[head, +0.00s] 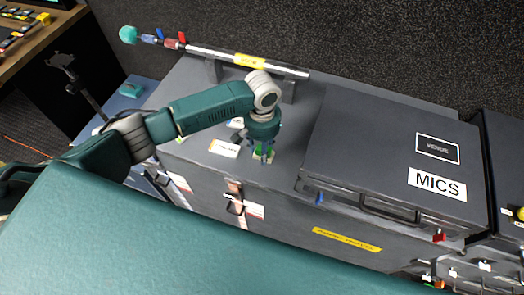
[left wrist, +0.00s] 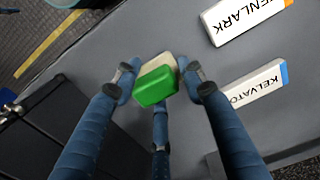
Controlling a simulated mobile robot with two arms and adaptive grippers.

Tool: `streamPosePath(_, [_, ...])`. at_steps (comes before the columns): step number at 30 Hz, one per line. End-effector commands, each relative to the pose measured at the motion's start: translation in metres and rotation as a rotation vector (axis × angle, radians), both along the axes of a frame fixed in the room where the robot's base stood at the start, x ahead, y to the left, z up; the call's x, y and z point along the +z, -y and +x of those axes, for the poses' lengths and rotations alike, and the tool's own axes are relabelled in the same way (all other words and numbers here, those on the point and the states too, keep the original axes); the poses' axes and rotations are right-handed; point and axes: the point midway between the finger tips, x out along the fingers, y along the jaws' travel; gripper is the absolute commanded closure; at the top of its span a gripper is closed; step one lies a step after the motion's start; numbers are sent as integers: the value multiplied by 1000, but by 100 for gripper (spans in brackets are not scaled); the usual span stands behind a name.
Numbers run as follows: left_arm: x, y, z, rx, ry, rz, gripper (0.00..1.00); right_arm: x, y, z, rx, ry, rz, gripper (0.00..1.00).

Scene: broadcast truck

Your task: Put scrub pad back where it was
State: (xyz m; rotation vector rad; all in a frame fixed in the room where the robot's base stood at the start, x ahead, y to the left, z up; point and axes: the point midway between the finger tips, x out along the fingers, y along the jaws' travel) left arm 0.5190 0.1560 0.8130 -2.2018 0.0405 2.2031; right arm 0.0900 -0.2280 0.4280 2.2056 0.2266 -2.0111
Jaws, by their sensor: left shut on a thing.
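The scrub pad (left wrist: 155,86) is a small block with a green layer and a cream layer. In the left wrist view it sits between the blue fingers of my left gripper (left wrist: 160,82), which are shut on it. In the head view the green pad (head: 259,152) shows under my left gripper (head: 263,153), over the grey case top (head: 200,118). I cannot tell whether the pad touches the case top. My right gripper does not show.
A dark MICS case (head: 390,150) stands to the right. A pole with a teal foam end (head: 128,34) rests on supports behind.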

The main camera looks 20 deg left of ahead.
Motion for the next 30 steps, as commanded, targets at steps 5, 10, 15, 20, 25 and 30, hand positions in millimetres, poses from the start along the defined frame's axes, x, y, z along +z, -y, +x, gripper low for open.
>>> streamPosePath(5, [-17, 1, 0, -2, 1, 0, 83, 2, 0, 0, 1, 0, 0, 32])
streamPosePath(10, [-18, 1, 0, -2, 2, 0, 83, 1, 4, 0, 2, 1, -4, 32])
streamPosePath(15, [-20, 0, 0, -1, 1, 0, 83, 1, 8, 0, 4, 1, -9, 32])
streamPosePath(20, [-21, 0, 0, -1, 1, 0, 40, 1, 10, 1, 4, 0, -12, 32])
streamPosePath(25, [-20, 0, 0, -1, 1, 0, 40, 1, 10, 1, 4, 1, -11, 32])
streamPosePath(30, [-15, 1, 1, -2, 3, -1, 40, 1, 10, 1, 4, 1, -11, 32])
